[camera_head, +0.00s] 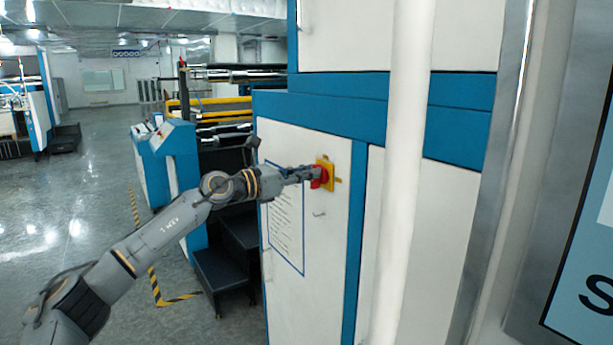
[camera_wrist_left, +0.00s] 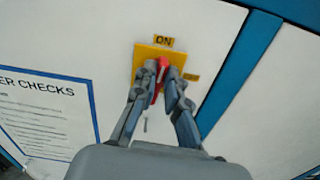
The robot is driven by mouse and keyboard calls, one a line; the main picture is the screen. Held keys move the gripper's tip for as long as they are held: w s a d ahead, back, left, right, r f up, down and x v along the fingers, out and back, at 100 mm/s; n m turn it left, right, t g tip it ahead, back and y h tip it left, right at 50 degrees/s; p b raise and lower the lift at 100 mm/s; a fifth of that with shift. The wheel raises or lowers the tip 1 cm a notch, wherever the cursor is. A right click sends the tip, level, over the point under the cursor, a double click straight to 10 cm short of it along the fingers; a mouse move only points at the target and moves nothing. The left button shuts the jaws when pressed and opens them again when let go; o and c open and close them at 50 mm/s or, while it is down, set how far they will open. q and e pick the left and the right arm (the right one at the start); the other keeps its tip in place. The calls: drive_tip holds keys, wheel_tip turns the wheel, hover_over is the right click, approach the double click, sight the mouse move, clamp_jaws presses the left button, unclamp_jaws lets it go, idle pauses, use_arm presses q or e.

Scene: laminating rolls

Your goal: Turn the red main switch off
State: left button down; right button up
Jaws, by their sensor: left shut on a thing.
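The red main switch (camera_head: 316,178) sits on a yellow plate (camera_head: 328,174) on the front of a white and blue cabinet. My left gripper (camera_head: 308,174) reaches it from the left. In the left wrist view my left gripper (camera_wrist_left: 166,82) has its two fingers on either side of the red switch handle (camera_wrist_left: 161,75), shut on it. The handle stands nearly upright, slightly tilted, below the "ON" label (camera_wrist_left: 163,41) on the yellow plate (camera_wrist_left: 146,53). A second yellow label (camera_wrist_left: 191,77) is on the right; its text is too small to read. My right gripper is not in view.
A sheet of checks (camera_wrist_left: 48,112) is on the cabinet door (camera_head: 335,240), left of the switch. A small metal door handle (camera_head: 319,214) is below the switch. A white post (camera_head: 405,150) stands right of it. Dark steps (camera_head: 220,270) are at lower left, beside open floor (camera_head: 95,200).

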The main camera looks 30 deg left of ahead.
use_arm(q)
drive_tip(key=m+b, duration=0.2)
drive_tip(key=m, duration=0.1)
drive_tip(key=m+b, duration=0.2)
drive_tip(key=d+f+m+b, duration=0.1)
drive_tip(key=m+b, duration=0.1)
drive_tip(key=m, duration=0.1)
drive_tip(key=shift+s+m+b, duration=0.2)
drive_tip(key=shift+m+b, duration=0.1)
drive_tip(key=shift+b, duration=0.1)
drive_tip(key=m+b, duration=0.1)
drive_tip(key=m, duration=0.1)
drive_tip(key=m+b, duration=0.1)
drive_tip(key=m, duration=0.1)
drive_tip(key=shift+s+d+f+m+b, duration=0.1)
drive_tip(key=shift+d+f+m+b, duration=0.05)
drive_tip(key=shift+m+b, duration=0.15)
drive_tip(key=shift+f+m+b, duration=0.2)
drive_tip(key=shift+m+b, duration=0.55)
drive_tip(key=shift+m, duration=1.05)
drive_tip(key=c, duration=1.4)
unclamp_jaws()
